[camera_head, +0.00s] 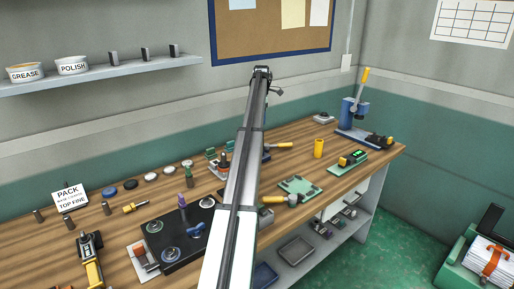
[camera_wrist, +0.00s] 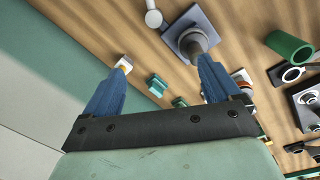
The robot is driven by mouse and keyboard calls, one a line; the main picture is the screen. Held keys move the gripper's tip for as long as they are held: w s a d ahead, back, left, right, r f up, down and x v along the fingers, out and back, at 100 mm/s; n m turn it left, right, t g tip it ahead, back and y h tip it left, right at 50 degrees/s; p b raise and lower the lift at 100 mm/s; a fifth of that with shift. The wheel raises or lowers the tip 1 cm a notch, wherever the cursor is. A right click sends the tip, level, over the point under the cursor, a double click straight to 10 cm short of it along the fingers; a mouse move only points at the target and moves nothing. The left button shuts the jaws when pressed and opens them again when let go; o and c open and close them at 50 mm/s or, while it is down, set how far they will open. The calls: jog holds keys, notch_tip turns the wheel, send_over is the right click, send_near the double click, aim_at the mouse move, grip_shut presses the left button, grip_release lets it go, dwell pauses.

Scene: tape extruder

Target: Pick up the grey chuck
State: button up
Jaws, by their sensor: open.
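A dark grey tapered round piece (camera_wrist: 196,42) stands on a grey square plate in the wrist view, near the tip of the right finger; it may be the grey chuck, but I cannot be sure. My gripper (camera_wrist: 162,68) is open, with its two blue fingers spread wide and nothing between them but bench and small things farther off. The right fingertip overlaps the lower edge of the grey piece in the picture; I cannot tell whether they touch. I cannot single out the chuck there.
Small teal blocks (camera_wrist: 157,84) and a green cylinder (camera_wrist: 290,48) are near my gripper's view. On the bench (camera_head: 118,222) are a black plate (camera_head: 165,262) with round pieces, a yellow cylinder (camera_head: 319,148) and a blue lever press (camera_head: 354,108). A shelf (camera_head: 100,73) hangs on the wall.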

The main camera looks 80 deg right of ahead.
jog(key=a+m, duration=0.1)
jog(key=m, duration=0.3)
jog(key=a+r+m, duration=0.1)
jog(key=a+m, duration=0.1)
jog(key=m, duration=0.3)
jog(key=w+a+m, duration=0.1)
jog(key=m, duration=0.3)
jog(key=shift+a+r+y, duration=0.3)
jog(key=m, duration=0.4)
jog(key=shift+a, duration=0.15)
jog(key=m, duration=0.3)
jog(key=shift+a+m, duration=0.15)
jog(key=shift+m, duration=0.15)
jog(key=m, duration=0.3)
jog(key=shift+a+m, duration=0.1)
jog(key=shift+m, duration=0.2)
jog(key=m, duration=0.5)
jog(key=shift+a+f, duration=0.1)
notch_tip(320, 180, down, 8)
jog(key=shift+f, duration=0.1)
jog(key=shift+w+f, duration=0.15)
jog(key=shift+f, duration=1.25)
jog(key=shift+w+f, duration=0.1)
jog(key=shift+f, duration=1.3)
jog(key=shift+c, duration=0.4)
